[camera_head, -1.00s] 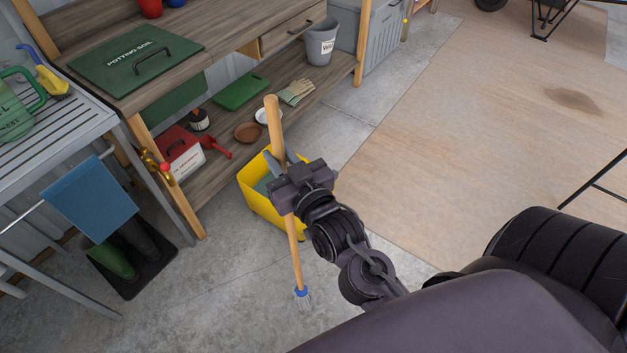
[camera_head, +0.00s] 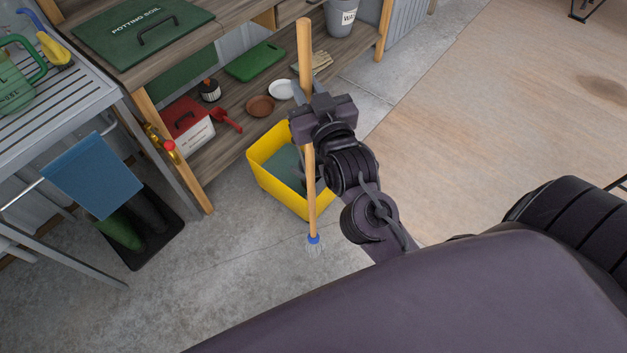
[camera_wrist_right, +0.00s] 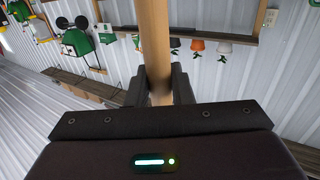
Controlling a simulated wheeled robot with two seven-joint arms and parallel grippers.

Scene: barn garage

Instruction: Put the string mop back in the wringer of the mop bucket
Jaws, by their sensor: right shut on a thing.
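The string mop (camera_head: 311,205) has a long wooden handle, a blue collar and a pale string head. It stands nearly upright in the head view, its head low and in front of the yellow mop bucket (camera_head: 261,179). My right gripper (camera_head: 300,92) is shut on the mop's handle, partway up. In the right wrist view the handle (camera_wrist_right: 154,40) runs up between the two fingers (camera_wrist_right: 160,88). The bucket stands on the concrete floor with a dark inside; my arm and the handle hide part of it, and I cannot make out the wringer clearly. My left gripper is not in view.
A wooden workbench (camera_head: 228,26) with a low shelf stands behind the bucket. The shelf holds a red box (camera_head: 187,127), a green tray (camera_head: 254,62) and saucers. A metal slatted table (camera_head: 75,80) with a blue cloth (camera_head: 95,177) is at left. Concrete floor (camera_head: 225,255) is clear in front.

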